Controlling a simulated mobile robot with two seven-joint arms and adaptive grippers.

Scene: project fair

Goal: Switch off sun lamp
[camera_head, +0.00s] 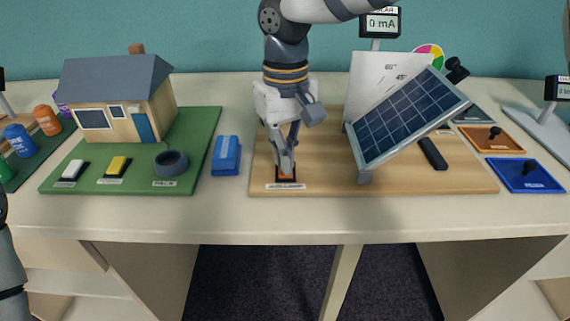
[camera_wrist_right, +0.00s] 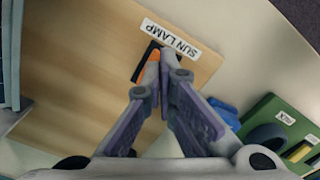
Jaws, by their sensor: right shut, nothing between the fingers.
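The sun lamp switch (camera_head: 286,176) is an orange rocker in a black frame near the front left edge of the wooden board (camera_head: 440,184). My right gripper (camera_head: 285,165) points down at it from above, shut and empty, with its fingertips at the switch. In the right wrist view the shut fingertips (camera_wrist_right: 160,65) cover part of the orange rocker (camera_wrist_right: 149,68), beside the "SUN LAMP" label (camera_wrist_right: 170,40). I cannot tell whether they touch it or which way the rocker is tipped. The lamp itself I cannot make out clearly. My left gripper is not in view.
A tilted solar panel (camera_head: 405,117) stands on the board, with a meter reading 0 mA (camera_head: 381,23) behind. A blue block (camera_head: 226,156) lies just left of the board. A green base (camera_head: 205,135) with a model house (camera_head: 115,95) stands further left.

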